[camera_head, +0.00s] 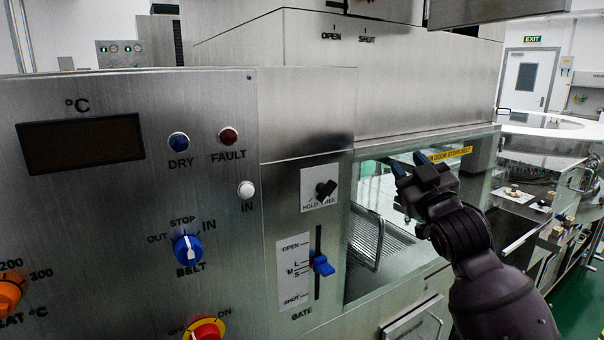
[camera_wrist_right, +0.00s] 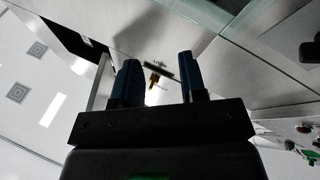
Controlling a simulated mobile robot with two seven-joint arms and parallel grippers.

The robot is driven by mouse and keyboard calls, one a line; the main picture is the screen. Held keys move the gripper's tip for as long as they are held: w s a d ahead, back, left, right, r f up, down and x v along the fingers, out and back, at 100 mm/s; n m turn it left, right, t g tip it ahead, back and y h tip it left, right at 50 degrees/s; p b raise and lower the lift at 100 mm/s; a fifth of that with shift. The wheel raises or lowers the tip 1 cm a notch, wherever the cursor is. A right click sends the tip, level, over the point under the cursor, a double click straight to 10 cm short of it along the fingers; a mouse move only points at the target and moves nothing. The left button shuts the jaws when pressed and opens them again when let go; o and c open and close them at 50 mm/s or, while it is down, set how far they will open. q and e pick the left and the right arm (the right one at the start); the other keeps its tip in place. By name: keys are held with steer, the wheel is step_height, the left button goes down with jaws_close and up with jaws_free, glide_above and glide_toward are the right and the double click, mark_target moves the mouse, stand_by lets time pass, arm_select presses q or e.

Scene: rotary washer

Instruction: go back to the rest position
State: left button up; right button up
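My right gripper (camera_head: 409,164) is in front of the washer's glass window (camera_head: 375,235), its blue-tipped fingers pointing up and slightly left. In the right wrist view its two dark blue fingers (camera_wrist_right: 160,72) stand apart with nothing between them, so it is open and empty. My dark right arm comes in from the lower right. I cannot tell whether the gripper touches the glass; it overlaps the window's upper right part and lies just below the yellow door label (camera_head: 450,154). My left gripper is not in view.
The steel washer panel (camera_head: 110,220) fills the left, with a blue belt knob (camera_head: 188,249), a black hold/free lever (camera_head: 325,190) and a blue gate slider (camera_head: 321,265). A handle (camera_head: 412,320) sits below the window. A bench with small parts (camera_head: 515,193) stands at the right.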

steer(key=s+d+f+m+g+h, duration=0.1)
steer(key=s+f, duration=0.1)
steer(key=f, duration=0.7)
steer(key=s+d+f+m+g+h, duration=0.1)
steer(key=s+f, duration=0.2)
steer(key=f, duration=0.6)
steer(key=s+d+f+m+g+h, duration=0.1)
steer(key=s+f+g, duration=0.3)
steer(key=s+f, duration=1)
steer(key=s+d+f+m+g+h, duration=0.2)
steer(key=s+d+f+m+g, duration=0.1)
steer(key=s+f, duration=1.1)
step_height(320, 180, down, 4)
steer(key=shift+s+d+f+g, duration=0.1)
steer(key=shift+s+d+g, duration=0.2)
steer(key=shift+d+g, duration=0.25)
steer(key=shift+f, duration=0.1)
